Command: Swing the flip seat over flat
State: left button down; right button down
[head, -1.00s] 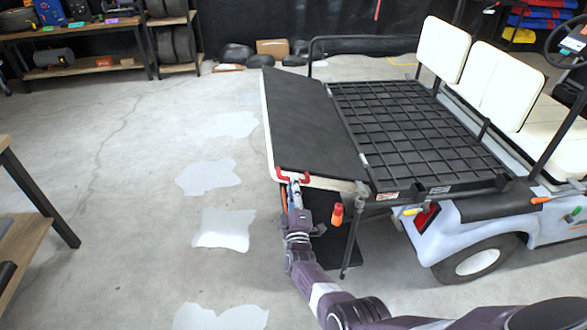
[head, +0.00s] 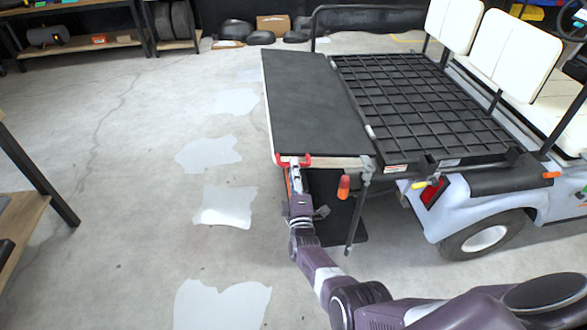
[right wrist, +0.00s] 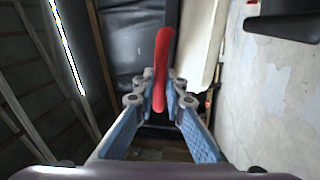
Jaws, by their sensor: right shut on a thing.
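The flip seat (head: 312,105) shows its black underside board. It lies about level behind the cart, hinged beside the black cargo rack (head: 425,110). A red handle (head: 306,160) sits on the seat's near edge. My right gripper (head: 292,166) is shut on that red handle at the near left corner. In the right wrist view the blue fingers close around the red handle (right wrist: 162,65), with the black board and a cream edge behind it. My left gripper is not in view.
An orange-handled lever (head: 344,187) hangs beside the seat's near right corner. A black footplate (head: 330,215) is below the seat. Cream seats (head: 510,55) stand on the cart at right. A workbench (head: 25,215) is at left. The floor left of the seat is clear.

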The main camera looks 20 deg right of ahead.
jog(key=c, duration=2.3)
grip_release()
jog(key=shift+f, duration=0.1)
jog(key=shift+o, duration=0.2)
jog(key=v, duration=0.7)
jog(key=shift+s, duration=0.25)
jog(key=s+a+f+m+g+y, duration=0.1)
jog(key=s+a+f+g+y, duration=0.15)
jog(key=s+f, duration=0.6)
jog(key=s+a+f+m+g+y, duration=0.25)
jog(key=s+f, duration=0.25)
jog(key=f, duration=0.7)
jog(key=s+a+f+m+g+y, duration=0.1)
jog(key=s+f+g, duration=0.4)
jog(key=f, duration=0.5)
jog(key=s+f+m+g, duration=0.2)
jog(key=s+f, duration=0.2)
jog(key=s, duration=0.8)
jog(key=s+d+f+m+g, duration=0.1)
jog(key=s+f+m+g, duration=0.1)
jog(key=s, duration=1)
jog(key=s+d+f+m+g, duration=0.1)
jog(key=s+f+g, duration=0.3)
jog(key=s, duration=0.9)
notch_tip(320, 180, down, 3)
jog(key=shift+f+m, duration=0.1)
jog(key=shift+m, duration=0.35)
